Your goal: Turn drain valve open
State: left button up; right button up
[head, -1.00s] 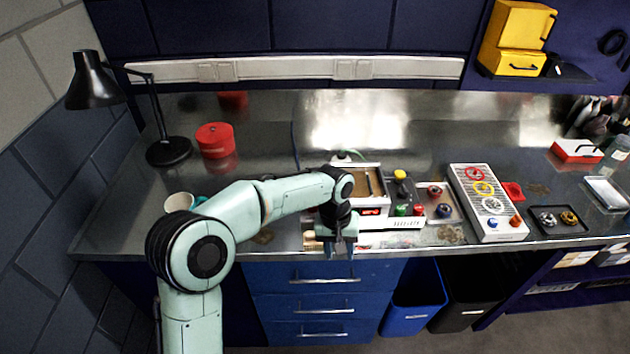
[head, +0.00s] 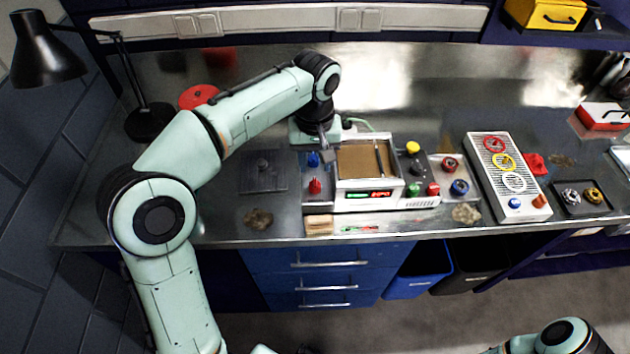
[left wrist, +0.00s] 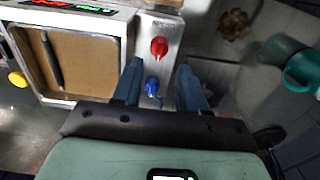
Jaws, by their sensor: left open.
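A small panel to the left of the wash unit carries a blue valve knob (head: 313,159) and a red valve knob (head: 315,186). I cannot tell which knob is the drain valve. My left gripper (head: 327,153) is at the blue knob, pointing down. In the left wrist view the open fingers of my left gripper (left wrist: 158,70) stand on either side of the blue knob (left wrist: 152,87), with visible gaps. The red knob (left wrist: 158,47) lies just beyond the fingertips. Whether the fingers are low enough to enclose the blue knob is unclear. My right gripper is out of view.
The unit's brown tray (head: 362,160) holds a dark rod, with a lit display (head: 368,195) in front. A dark square plate (head: 263,172) lies left of the panel. A control box (head: 508,178) stands at right.

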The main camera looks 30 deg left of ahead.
aim_at(315, 182)
pick_arm(q)
notch_tip(315, 182, down, 7)
jog(key=shift+f+b, duration=0.2)
jog(key=shift+b, duration=0.35)
jog(key=shift+w, duration=0.1)
jog(key=c, duration=0.8)
jog(key=shift+o, duration=0.2)
